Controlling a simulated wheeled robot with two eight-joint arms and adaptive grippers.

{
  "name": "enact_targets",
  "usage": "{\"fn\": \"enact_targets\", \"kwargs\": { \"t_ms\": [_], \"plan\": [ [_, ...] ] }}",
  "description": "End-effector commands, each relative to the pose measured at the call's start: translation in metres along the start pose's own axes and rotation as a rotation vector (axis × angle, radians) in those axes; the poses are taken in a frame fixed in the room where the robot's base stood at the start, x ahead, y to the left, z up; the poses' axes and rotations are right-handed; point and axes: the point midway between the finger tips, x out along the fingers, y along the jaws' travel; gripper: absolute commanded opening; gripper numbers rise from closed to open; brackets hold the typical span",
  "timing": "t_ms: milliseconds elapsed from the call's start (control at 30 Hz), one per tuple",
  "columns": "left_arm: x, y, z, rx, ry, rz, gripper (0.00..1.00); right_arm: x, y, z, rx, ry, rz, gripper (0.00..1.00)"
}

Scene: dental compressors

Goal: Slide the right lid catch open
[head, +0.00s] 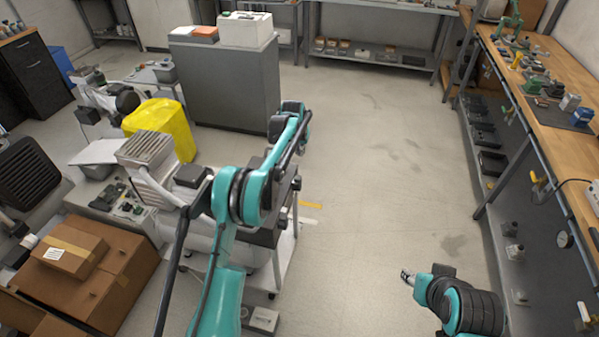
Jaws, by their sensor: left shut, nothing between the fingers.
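My left arm rises through the middle of the head view and bends over a small cart (285,248) with a dark top. My left gripper (274,160) is small and mostly hidden behind my own arm links; it is shut and empty, above or beside the cart's dark equipment. I cannot tell whether it touches anything. No lid catch can be made out; the equipment on the cart is largely covered by my arm. My right arm is at the lower right, with what looks like the right gripper's tip (405,276) over bare floor, its fingers too small to read.
Grey ribbed machines (147,150) and a yellow cover (160,130) stand left of my left arm. Cardboard boxes (95,275) fill the lower left. A grey cabinet (225,85) stands behind. A wooden workbench (550,115) runs along the right. The central floor (370,160) is clear.

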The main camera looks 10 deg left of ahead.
Motion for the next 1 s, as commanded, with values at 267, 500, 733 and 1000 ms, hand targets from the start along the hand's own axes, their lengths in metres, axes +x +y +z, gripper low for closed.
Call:
{"fn": "enact_targets", "kwargs": {
  "t_ms": [267,500,733,1000],
  "plan": [
    [0.012,-0.001,0.0,0.001,-0.006,0.001,0.0,0.0,0.0,0.0,0.0,0.0,0.0,0.4],
    [0.014,-0.001,0.0,0.001,-0.005,0.001,0.0,0.001,0.0,0.0,0.0,0.0,0.0,0.4],
    [0.042,-0.001,0.001,0.001,-0.005,0.001,0.0,0.009,0.0,0.006,0.0,0.0,0.0,0.4],
    [0.092,-0.001,0.001,0.001,-0.005,0.001,0.0,0.022,0.0,0.016,0.0,0.0,0.0,0.4]
  ]
}}
